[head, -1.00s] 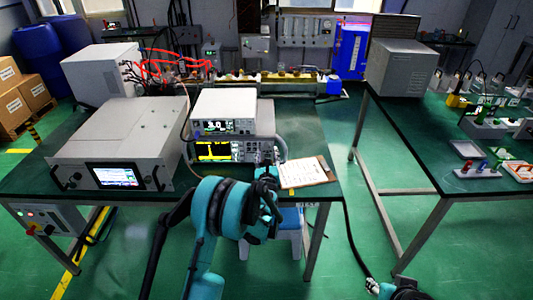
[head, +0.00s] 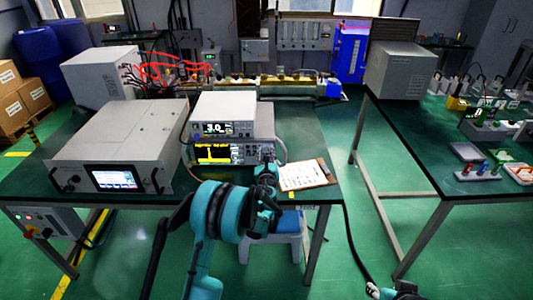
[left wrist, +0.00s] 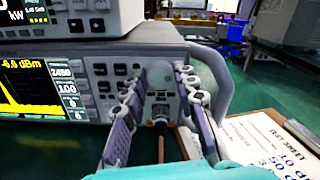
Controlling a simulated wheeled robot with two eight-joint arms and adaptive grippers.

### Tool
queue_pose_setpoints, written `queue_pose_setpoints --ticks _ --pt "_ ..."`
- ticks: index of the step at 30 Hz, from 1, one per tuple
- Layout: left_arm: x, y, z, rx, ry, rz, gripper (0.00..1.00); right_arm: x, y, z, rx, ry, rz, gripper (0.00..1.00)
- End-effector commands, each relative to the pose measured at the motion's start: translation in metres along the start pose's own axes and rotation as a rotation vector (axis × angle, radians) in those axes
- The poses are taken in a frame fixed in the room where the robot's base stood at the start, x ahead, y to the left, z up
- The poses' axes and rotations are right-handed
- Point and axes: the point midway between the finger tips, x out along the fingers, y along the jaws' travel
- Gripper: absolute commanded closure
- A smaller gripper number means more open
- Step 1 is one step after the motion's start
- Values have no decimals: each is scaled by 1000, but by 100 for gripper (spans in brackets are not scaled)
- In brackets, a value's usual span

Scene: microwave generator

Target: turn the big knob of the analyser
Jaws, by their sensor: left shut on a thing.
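The analyser (head: 228,152) is the lower of two stacked grey instruments on the left table, with a yellow trace on its screen. It also shows in the left wrist view (left wrist: 98,48). Its big knob (left wrist: 160,76) is a pale round knob right of the buttons. My left gripper (head: 267,165) is at the right end of the analyser's front. In the left wrist view its fingers (left wrist: 158,95) stand on both sides of the knob and are shut on it. My right gripper (head: 374,291) is at the bottom edge, small and partly cut off.
A power meter (head: 224,110) stands on the analyser. A grey handle (left wrist: 216,75) curves out just right of my fingers. A cable (left wrist: 160,143) plugs in below the knob. A clipboard (head: 303,175) lies to the right. A large grey unit (head: 118,145) stands left.

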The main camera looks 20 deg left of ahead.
Motion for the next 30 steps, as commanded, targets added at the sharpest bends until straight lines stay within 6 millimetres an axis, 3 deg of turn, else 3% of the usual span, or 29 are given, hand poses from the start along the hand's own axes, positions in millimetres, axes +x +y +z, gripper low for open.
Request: queue_pose_setpoints --ticks 11,30 --pt "0 0 0 -188 0 0 100 0 0 0 0 0 0 60" --pt "0 2 -1 -790 0 0 100 0 0 0 0 0 0 60"
